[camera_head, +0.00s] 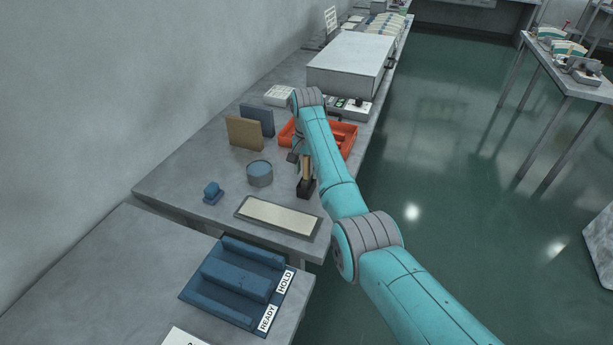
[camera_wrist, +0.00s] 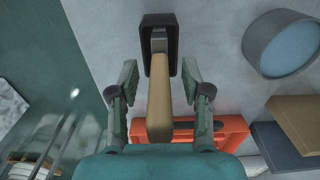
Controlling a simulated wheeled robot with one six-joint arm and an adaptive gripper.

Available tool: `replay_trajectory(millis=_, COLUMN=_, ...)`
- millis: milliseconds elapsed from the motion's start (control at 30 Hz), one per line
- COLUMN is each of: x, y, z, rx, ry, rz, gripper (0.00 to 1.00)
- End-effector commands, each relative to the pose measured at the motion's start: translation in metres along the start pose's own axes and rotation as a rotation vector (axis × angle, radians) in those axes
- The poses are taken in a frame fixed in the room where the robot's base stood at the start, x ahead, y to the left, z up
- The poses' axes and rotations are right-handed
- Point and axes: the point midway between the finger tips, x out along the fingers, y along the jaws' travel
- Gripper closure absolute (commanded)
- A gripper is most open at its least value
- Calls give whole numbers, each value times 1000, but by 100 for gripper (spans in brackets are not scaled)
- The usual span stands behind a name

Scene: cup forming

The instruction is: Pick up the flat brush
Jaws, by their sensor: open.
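The flat brush (camera_wrist: 158,105) has a pale wooden handle and a grey metal band. It stands in a black holder (camera_wrist: 159,22), which hides its lower end. In the head view the brush (camera_head: 308,169) and its black holder (camera_head: 306,188) are on the grey bench, just left of my arm. My gripper (camera_wrist: 160,72) is open in the wrist view, with one finger on each side of the brush and a visible gap on both sides. In the head view my arm hides most of the gripper.
An orange tray (camera_head: 345,131) lies close behind the brush. A round tin of blue liquid (camera_head: 260,174) stands to its left, with a tan board (camera_head: 244,133) and a blue board (camera_head: 262,116) farther back. A pale framed panel (camera_head: 278,216) lies in front.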

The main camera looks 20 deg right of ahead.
Motion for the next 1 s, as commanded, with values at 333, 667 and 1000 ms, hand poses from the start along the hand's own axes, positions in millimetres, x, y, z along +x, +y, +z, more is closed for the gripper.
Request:
replay_trajectory(millis=333, x=6, y=0, z=0, rx=0, ry=1, rz=-1, gripper=55)
replay_trajectory(millis=667, x=6, y=0, z=0, rx=0, ry=1, rz=-1, gripper=100)
replay_trajectory(millis=1000, x=-7, y=0, z=-1, rx=0, ry=3, rz=-2, gripper=100)
